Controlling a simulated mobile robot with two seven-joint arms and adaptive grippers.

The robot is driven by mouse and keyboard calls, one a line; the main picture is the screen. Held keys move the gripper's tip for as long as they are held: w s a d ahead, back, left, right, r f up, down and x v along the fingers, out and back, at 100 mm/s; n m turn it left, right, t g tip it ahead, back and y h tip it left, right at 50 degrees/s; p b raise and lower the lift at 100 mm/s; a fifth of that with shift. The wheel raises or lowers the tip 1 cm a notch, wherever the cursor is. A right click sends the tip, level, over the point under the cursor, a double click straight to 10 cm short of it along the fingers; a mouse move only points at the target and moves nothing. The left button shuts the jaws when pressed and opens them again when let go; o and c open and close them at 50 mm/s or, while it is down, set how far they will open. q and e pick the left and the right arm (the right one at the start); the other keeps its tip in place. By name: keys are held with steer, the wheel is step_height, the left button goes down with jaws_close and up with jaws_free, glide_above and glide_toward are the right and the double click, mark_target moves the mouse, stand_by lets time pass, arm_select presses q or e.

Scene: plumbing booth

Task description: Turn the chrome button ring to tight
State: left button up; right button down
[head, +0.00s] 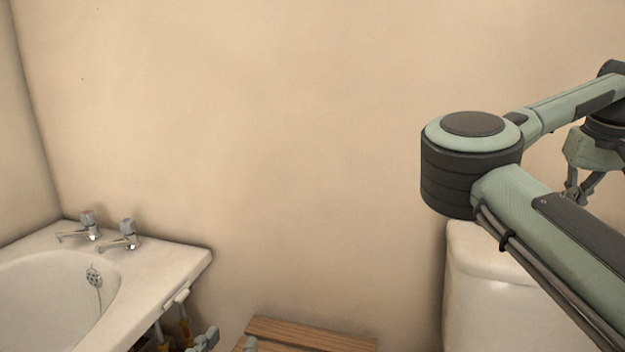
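The chrome button ring does not show in the head view. The white toilet cistern (472,275) stands against the wall at the lower right, and my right arm covers part of its lid. My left gripper (228,343) shows only as two grey-green finger parts at the bottom edge, apart with a gap between them and nothing seen in it. It is well left of the cistern. My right gripper (574,190) is partly visible at the right edge behind my own arm; its fingertips are hidden.
A white bathtub (160,262) with two chrome taps (128,235) fills the lower left. Orange-yellow items (185,327) show under its rim. A slatted wooden surface (310,335) lies low in the middle. The plain beige wall (280,140) is bare.

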arm_select(q)
steer(key=s+a+f+g+y+b, duration=0.1)
steer(key=a+f+g+y, duration=0.15)
steer(key=f, duration=0.45)
steer(key=s+a+f+g+y+b, duration=0.1)
steer(key=a+f+g, duration=0.25)
steer(key=f, duration=0.35)
arm_select(e)
steer(key=d, duration=0.1)
steer(key=d+f+b, duration=0.1)
steer(key=d+b, duration=0.1)
steer(key=shift+s+d+f, duration=0.15)
steer(key=shift+s+d, duration=0.15)
steer(key=shift+b+x, duration=0.85)
steer(key=shift+b, duration=0.05)
step_height(320, 180, down, 2)
steer(key=shift+s+b, duration=0.2)
steer(key=shift+b, duration=0.2)
arm_select(q)
steer(key=d+r+t+h, duration=0.3)
steer(key=r+t, duration=0.3)
steer(key=r, duration=0.4)
steer(key=d+r+t+h, duration=0.3)
steer(key=r+t, duration=0.3)
steer(key=r, duration=0.4)
steer(key=shift+d, duration=0.85)
arm_select(e)
steer(key=shift+f, duration=0.45)
